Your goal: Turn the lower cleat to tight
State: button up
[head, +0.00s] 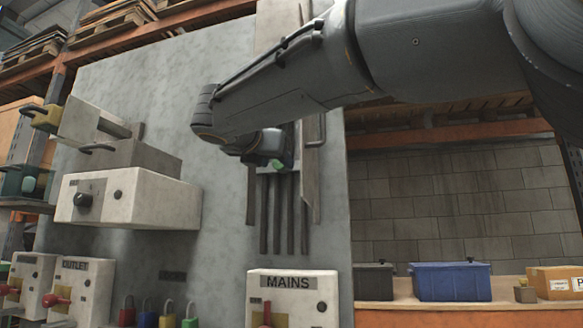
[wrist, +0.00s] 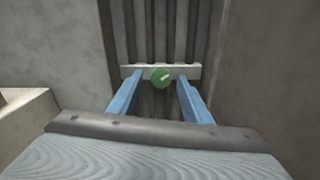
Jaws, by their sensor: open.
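A pale horizontal cleat (wrist: 130,71) crosses several dark vertical strips on the grey panel. A round green knob (wrist: 160,78) with a light slanted mark sits at its middle. The green knob also shows in the head view (head: 277,165), just below my gripper (head: 262,152). In the wrist view my gripper (wrist: 159,85) is open, with one blue finger on each side of the knob. I cannot tell whether the fingers touch the cleat. Only this one cleat shows clearly; my arm hides the panel above it.
A white box with a black knob (head: 140,198) juts from the panel at the left. The MAINS box (head: 292,300), several coloured padlocks (head: 167,316) and the OUTLET box (head: 82,285) sit lower. A grey vertical wall borders the strips on the right. A blue bin (head: 450,282) stands at the right.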

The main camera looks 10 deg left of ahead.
jog(key=shift+w, duration=0.25)
jog(key=c, duration=1)
jog(key=shift+c, duration=0.2)
